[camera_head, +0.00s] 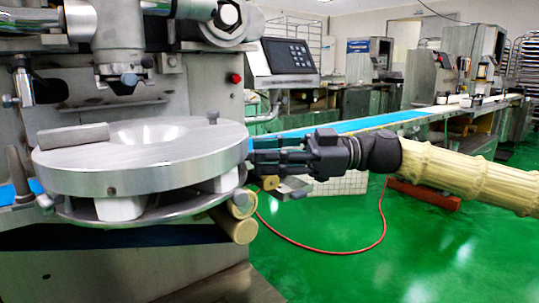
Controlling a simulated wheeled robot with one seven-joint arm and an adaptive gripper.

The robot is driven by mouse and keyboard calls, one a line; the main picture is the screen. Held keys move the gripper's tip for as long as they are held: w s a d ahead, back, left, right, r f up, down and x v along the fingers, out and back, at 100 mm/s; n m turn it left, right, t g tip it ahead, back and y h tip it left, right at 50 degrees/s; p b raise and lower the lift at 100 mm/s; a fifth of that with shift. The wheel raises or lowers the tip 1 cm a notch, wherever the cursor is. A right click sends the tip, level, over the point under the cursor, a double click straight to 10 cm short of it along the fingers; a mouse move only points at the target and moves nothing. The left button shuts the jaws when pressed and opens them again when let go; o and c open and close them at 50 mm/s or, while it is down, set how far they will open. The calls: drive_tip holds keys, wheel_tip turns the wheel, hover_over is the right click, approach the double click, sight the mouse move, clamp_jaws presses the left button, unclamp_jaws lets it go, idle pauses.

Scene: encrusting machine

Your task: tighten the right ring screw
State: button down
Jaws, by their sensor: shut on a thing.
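The round metal ring (130,172) of the encrusting machine sits at the left, a thick flat disc with a shallow dished middle. My gripper (258,158) reaches in from the right with its dark fingers at the ring's right edge. The fingers are closed there on the right ring screw, which they hide almost wholly, so its turn and depth cannot be told. A small screw head (112,191) shows on the ring's front side.
A metal bar (73,136) lies on the ring's left top. The machine head (118,45) hangs above it. A tan roller (234,225) sits below right. A control panel (288,56) and blue conveyor (385,120) stand behind. A red hose (345,251) crosses the green floor.

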drive_tip(key=shift+f+m+p, duration=0.1)
drive_tip(key=shift+m+p, duration=17.7)
drive_tip(key=shift+p, duration=0.8)
drive_tip(key=c, duration=1.2)
unclamp_jaws()
drive_tip(key=shift+c, duration=0.2)
drive_tip(key=shift+w+d, duration=0.1)
